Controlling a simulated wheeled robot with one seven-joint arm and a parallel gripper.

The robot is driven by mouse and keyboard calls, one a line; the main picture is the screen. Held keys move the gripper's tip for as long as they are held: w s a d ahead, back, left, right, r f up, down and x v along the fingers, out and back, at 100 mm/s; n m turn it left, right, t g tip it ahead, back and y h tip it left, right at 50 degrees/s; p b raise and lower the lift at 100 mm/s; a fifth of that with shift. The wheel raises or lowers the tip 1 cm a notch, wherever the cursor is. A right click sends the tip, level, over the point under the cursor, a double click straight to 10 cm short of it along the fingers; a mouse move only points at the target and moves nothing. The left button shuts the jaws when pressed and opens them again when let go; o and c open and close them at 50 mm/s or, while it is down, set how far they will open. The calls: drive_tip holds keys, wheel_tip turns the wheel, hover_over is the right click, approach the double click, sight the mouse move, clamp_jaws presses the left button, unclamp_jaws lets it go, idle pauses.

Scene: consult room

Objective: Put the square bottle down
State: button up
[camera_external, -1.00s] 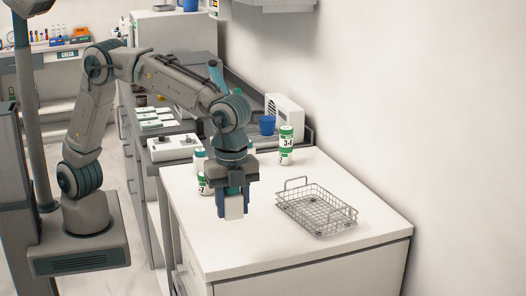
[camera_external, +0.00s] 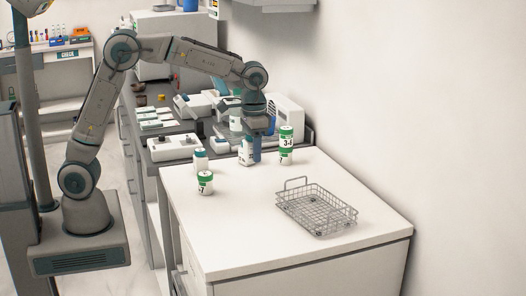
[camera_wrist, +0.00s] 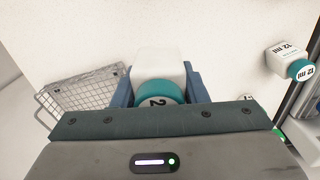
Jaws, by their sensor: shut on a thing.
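The square bottle, white with a teal cap, shows in the wrist view (camera_wrist: 157,62) between the blue fingers of my gripper (camera_wrist: 158,82). In the external view the bottle (camera_external: 245,152) is held upright at the rear of the white counter (camera_external: 240,232). My gripper (camera_external: 251,150) is shut on it from above. I cannot tell whether its base touches the counter. A similar white bottle with a teal cap (camera_wrist: 286,60) stands to the right in the wrist view. It appears to be the white bottle left of my gripper in the external view (camera_external: 200,160).
A green-and-white round container (camera_external: 286,147) stands close right of my gripper. Another (camera_external: 205,186) stands at the counter's left. A wire basket (camera_external: 316,212) sits at the right, also in the wrist view (camera_wrist: 88,92). Devices crowd behind the counter. The counter's middle and front are clear.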

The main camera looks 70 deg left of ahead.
drive_tip(key=p, duration=0.2)
hover_over(261, 178)
wheel_tip(261, 178, down, 7)
drive_tip(key=shift+r, duration=0.1)
drive_tip(key=shift+f, duration=2.1)
drive_tip(key=shift+f, duration=0.1)
drive_tip(key=o, duration=0.9)
drive_tip(key=shift+o, duration=0.2)
